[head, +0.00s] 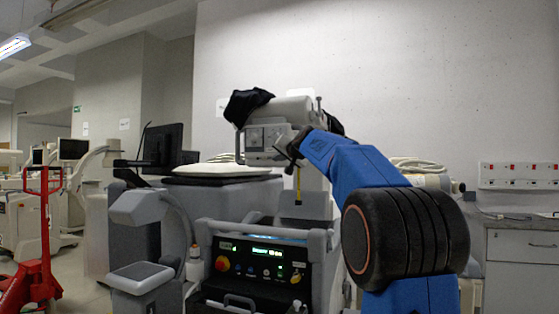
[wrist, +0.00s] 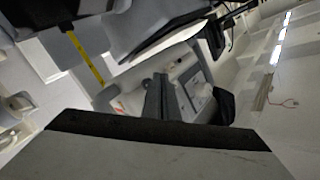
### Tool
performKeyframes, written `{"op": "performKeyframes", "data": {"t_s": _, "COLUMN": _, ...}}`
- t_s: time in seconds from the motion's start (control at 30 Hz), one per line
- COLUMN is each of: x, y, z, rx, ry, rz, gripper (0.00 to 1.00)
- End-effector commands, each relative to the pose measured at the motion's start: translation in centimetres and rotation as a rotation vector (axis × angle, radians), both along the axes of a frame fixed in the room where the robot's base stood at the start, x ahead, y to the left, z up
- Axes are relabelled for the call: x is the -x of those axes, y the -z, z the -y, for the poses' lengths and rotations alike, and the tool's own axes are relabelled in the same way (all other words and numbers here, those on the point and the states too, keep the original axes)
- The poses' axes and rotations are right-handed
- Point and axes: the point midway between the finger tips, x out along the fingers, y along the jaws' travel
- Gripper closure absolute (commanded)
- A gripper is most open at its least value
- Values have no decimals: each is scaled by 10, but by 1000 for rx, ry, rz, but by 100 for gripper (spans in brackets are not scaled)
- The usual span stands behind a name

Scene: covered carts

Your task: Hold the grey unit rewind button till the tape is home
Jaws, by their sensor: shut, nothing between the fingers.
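The grey unit (head: 280,128) is mounted high on the cart, with a small front panel (head: 264,137). A yellow tape (head: 298,184) hangs out below it, with a dark end at the bottom. The tape also shows in the wrist view (wrist: 86,58). My gripper (wrist: 160,80) is shut and empty, its fingertips in front of the unit's pale face (wrist: 195,88). In the head view my gripper (head: 291,150) is at the unit's right side. I cannot pick out the rewind button, nor tell whether the fingertips touch the unit.
Below stands a cart console (head: 258,262) with a lit display, a red knob (head: 222,263) and a handle rail. A white pad (head: 220,170) lies on a grey covered cart to the left. A red pallet jack (head: 40,245) stands far left. A counter (head: 520,225) is at right.

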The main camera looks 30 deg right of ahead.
Motion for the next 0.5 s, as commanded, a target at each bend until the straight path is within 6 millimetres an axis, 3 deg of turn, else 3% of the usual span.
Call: {"op": "performKeyframes", "data": {"t_s": 0.5, "x": -5, "y": 0, "z": 6, "rx": -1, "ry": 0, "rz": 0, "gripper": 100}}
